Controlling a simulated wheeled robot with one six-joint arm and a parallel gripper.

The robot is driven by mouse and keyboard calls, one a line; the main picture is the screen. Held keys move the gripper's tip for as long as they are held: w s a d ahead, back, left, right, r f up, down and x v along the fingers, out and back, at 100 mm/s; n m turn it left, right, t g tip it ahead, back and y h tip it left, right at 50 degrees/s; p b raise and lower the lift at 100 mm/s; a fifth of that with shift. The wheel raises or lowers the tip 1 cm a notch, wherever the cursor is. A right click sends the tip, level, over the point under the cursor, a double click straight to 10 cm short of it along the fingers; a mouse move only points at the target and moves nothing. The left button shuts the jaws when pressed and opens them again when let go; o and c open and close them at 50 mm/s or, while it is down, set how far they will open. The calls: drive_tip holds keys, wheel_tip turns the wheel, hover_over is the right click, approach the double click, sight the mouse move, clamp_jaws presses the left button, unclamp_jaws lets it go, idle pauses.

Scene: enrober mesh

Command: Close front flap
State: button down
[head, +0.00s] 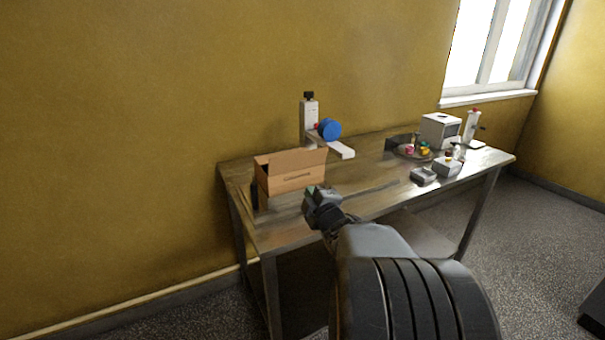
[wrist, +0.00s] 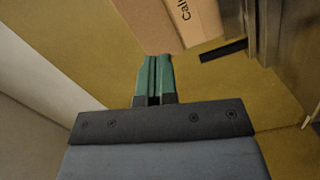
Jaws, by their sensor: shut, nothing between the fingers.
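A brown cardboard box (head: 296,180) with dark printing on its near side stands at the left end of the table. Panels stand up around its top, but which one is the front flap is too small to tell. In the wrist view part of the box (wrist: 200,20) shows at the top, with printed letters on it. My gripper (head: 312,191) is near the lower right of the box's near side in the head view. Its green fingers (wrist: 158,60) are shut and empty. Their tips appear close to the box edge; whether they touch is unclear.
The box stands on a worn table (head: 370,192). Behind it is a white stand with a blue disc (head: 329,129). At the right are a plate of colourful items (head: 411,151), grey blocks (head: 447,168) and a white device (head: 440,130). The table's middle is mostly clear.

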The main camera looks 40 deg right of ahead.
sight(299, 156)
drive_tip(key=w+d+r+n+t, duration=0.1)
drive_tip(key=w, duration=0.2)
drive_tip(key=w+d+r+n+t+y+p, duration=0.1)
drive_tip(key=w+d+n, duration=0.1)
drive_tip(key=w, duration=0.2)
drive_tip(key=w+d+r+n+t+y, duration=0.1)
drive_tip(key=w+r+n, duration=0.1)
drive_tip(key=w, duration=0.2)
drive_tip(key=shift+d+t, duration=0.15)
drive_tip(key=shift+t, duration=0.15)
drive_tip(key=shift+p, duration=0.3)
